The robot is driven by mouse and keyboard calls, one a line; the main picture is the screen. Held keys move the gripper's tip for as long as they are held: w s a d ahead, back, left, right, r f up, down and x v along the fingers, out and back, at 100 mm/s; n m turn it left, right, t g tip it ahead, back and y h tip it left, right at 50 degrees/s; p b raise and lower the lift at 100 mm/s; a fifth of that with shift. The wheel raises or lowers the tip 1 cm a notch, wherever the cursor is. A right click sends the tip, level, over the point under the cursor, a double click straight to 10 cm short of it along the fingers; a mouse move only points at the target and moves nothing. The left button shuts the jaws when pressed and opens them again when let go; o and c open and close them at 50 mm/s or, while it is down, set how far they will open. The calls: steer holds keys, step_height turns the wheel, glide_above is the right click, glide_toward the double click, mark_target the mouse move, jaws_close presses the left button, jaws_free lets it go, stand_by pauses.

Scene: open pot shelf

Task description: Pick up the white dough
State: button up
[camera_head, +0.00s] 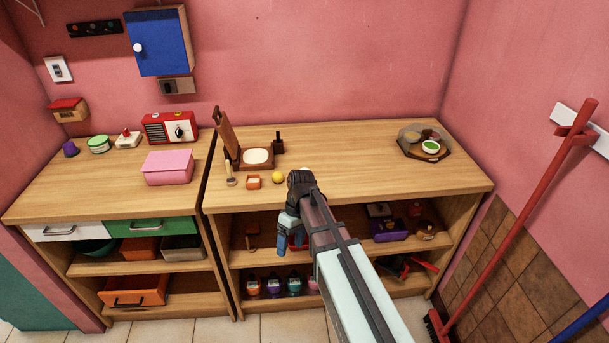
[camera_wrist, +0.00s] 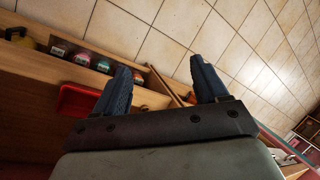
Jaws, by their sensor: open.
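The white dough (camera_head: 256,156) is a pale round piece lying on the base of a wooden press (camera_head: 270,163) on the counter, left of centre in the head view. The press's lid stands up at its left. My gripper (camera_head: 291,243) hangs in front of the counter's front edge, below and to the right of the dough. In the wrist view my gripper (camera_wrist: 162,78) has its two blue fingers wide apart with nothing between them. The dough does not show in the wrist view.
A tray with bowls (camera_head: 424,155) is at the far right. The counter between is clear. Shelves below hold several jars (camera_head: 273,286).

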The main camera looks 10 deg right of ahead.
steer(key=w+r, duration=0.3)
steer(key=r, duration=0.2)
steer(key=w+r+n+t, duration=0.1)
steer(key=w+r, duration=0.3)
steer(key=r, duration=0.2)
steer(key=w+r+n+t, duration=0.1)
steer(key=w+r, duration=0.3)
steer(key=r, duration=0.1)
steer(key=shift+w+d+r, duration=0.25)
steer(key=shift+r, duration=0.15)
steer(key=w+d+r+t, duration=0.3)
steer(key=w+d+r, duration=0.4)
steer(key=w+r, duration=0.15)
steer(key=shift+h, duration=0.4)
steer(key=f, duration=0.6)
steer(key=w+f, duration=0.1)
steer(key=f, duration=0.2)
steer(key=shift+a+f, duration=0.15)
steer(key=shift+a, duration=0.25)
steer(key=shift+w+f, duration=0.2)
steer(key=shift+f, duration=2.35)
steer(key=c, duration=1.2)
